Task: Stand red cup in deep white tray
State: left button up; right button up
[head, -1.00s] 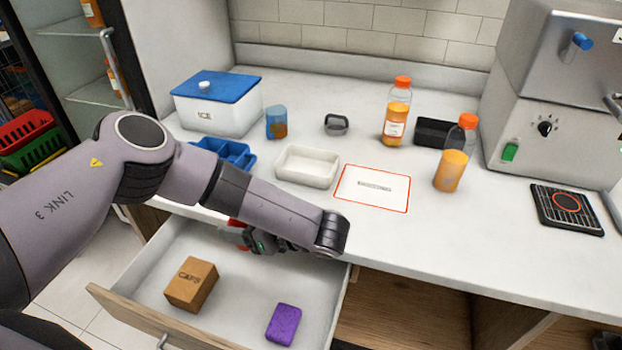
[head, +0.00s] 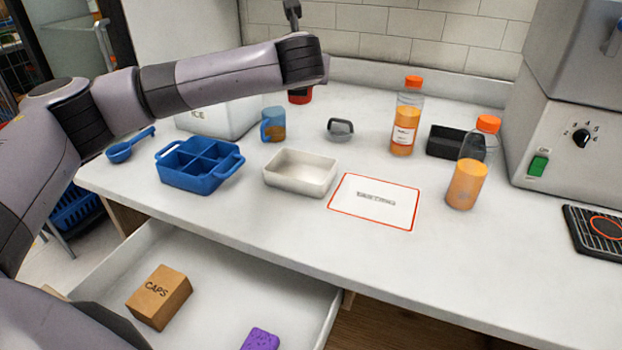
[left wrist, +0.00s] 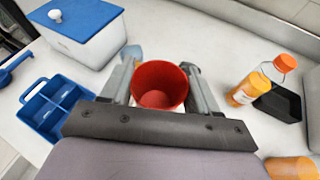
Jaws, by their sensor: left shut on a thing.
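The red cup (head: 300,96) shows just below my left arm's wrist in the head view, mostly covered by the arm. In the left wrist view the red cup (left wrist: 160,86) is between the fingers of my left gripper (left wrist: 160,66), which is shut on it, and I look into its open top. The deep white tray (head: 290,187) stands empty on the counter, nearer the front than the cup in the head view. I cannot make out the tray in the left wrist view. My right gripper is not in view.
A blue divided caddy (head: 193,182) is left of the tray. A red-bordered card (head: 375,215), juice bottles (head: 403,139) and black tray (head: 446,139) are to the right. The drawer (head: 235,290) below is open.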

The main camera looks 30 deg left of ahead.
pick_arm(q)
notch_tip(320, 180, down, 16)
jog(key=shift+f+b, duration=0.2)
jog(key=shift+b, duration=0.95)
notch_tip(320, 180, down, 3)
jog(key=shift+f+b, duration=0.2)
jog(key=shift+b, duration=0.1)
jog(key=o, duration=1)
